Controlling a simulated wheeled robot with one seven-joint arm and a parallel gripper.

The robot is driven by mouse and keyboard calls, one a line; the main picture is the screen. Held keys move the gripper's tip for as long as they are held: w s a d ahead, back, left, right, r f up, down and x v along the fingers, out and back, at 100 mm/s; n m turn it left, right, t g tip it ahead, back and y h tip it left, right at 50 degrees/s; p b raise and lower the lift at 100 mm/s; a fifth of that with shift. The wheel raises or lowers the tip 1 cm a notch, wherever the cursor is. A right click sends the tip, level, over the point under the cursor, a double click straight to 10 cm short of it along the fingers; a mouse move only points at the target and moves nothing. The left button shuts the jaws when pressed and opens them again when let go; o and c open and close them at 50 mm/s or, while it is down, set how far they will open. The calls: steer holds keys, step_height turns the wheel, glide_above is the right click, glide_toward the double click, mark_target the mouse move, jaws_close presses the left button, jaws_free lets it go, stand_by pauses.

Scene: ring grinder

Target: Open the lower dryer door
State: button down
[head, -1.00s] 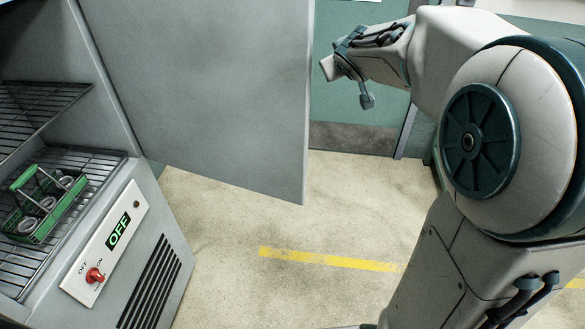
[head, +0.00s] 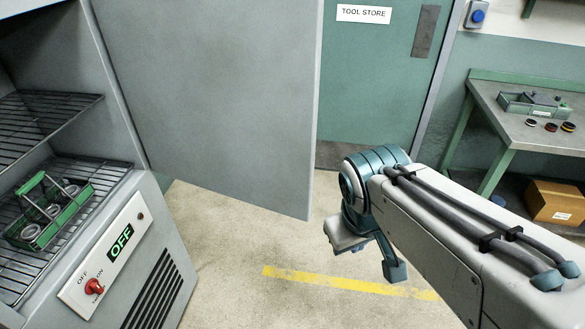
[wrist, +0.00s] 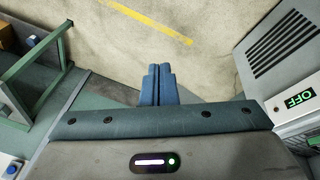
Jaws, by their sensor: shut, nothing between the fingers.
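The grey dryer door (head: 215,95) stands swung wide open in the head view, hinged at the right side of the dryer cabinet (head: 155,240). Its top is out of view, and no handle shows on the visible face. The compartment behind it is exposed, with wire racks (head: 50,118) inside. My gripper shows in the wrist view (wrist: 151,78) with its two blue fingers together and empty over the floor. In the head view my wrist is to the right of the door's free edge, apart from it.
A green carrier (head: 32,233) with metal rings sits on the lower rack. Below is a control panel with an OFF display (head: 121,243) and red knob (head: 94,286). A workbench (head: 500,98) and cardboard box (head: 556,202) stand right. Floor by the yellow line (head: 335,281) is clear.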

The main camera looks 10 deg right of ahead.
step_height(320, 180, down, 6)
steer(key=w+d+n+h+b, duration=0.1)
steer(key=d+n+h+b, duration=0.1)
steer(key=n+h+b, duration=0.45)
steer(key=n+t+b, duration=1)
steer(key=n+t, duration=0.3)
steer(key=n, duration=0.8)
glide_toward(304, 173)
steer(key=shift+h, duration=0.45)
steer(key=x, duration=0.6)
steer(key=shift+w+a+f, duration=0.1)
steer(key=shift+w+f, duration=0.05)
steer(key=shift+w, duration=0.35)
